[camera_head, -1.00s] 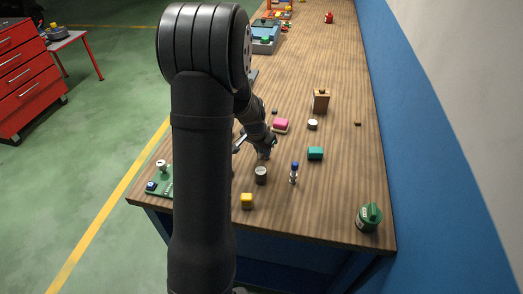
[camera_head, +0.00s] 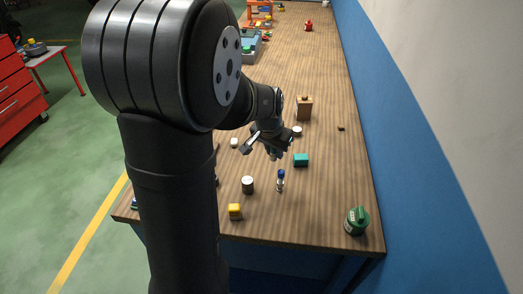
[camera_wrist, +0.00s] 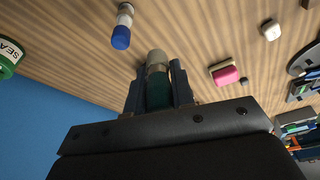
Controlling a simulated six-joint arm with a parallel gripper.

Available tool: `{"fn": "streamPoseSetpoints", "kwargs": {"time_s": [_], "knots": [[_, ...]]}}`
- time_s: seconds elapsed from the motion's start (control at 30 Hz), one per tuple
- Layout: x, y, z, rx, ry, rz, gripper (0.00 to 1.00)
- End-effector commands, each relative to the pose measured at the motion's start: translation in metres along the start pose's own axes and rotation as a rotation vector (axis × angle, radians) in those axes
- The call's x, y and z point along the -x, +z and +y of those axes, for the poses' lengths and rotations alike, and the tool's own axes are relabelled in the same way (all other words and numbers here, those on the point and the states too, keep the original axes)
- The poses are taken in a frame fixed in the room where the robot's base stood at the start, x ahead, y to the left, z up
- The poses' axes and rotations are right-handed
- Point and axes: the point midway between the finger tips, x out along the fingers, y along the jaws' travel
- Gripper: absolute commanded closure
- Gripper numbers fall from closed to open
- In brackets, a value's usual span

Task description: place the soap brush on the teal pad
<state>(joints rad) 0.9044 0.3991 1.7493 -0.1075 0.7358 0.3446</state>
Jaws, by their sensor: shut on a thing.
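The teal pad (camera_head: 301,160) is a small teal block on the wooden table, right of my gripper in the head view. My gripper (camera_head: 272,151) is above the table, left of the pad and apart from it. In the wrist view its fingers (camera_wrist: 160,92) are shut on the soap brush (camera_wrist: 157,62), which has a teal body and a pale rounded end. The brush is too small and dark to make out in the head view. The pad does not show in the wrist view.
A green container (camera_head: 356,221) is at the front right. A wooden box (camera_head: 304,108) and white disc (camera_head: 297,131) are behind the pad. A pink block (camera_wrist: 226,75) lies nearby.

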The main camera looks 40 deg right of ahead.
Motion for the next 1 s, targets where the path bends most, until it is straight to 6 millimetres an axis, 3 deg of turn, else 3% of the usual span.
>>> {"fn": "streamPoseSetpoints", "kwargs": {"time_s": [0.17,0.5,0.7,0.83,1.0], "knots": [[0.008,-0.009,0.022,0.011,-0.002,-0.001,0.99],[0.019,-0.062,0.108,0.144,-0.037,-0.009,0.99],[0.026,-0.078,0.146,0.213,-0.059,-0.002,0.99],[0.024,-0.083,0.149,0.232,-0.065,0.0,0.99],[0.002,-0.089,0.12,0.242,-0.067,-0.002,0.99]]}}
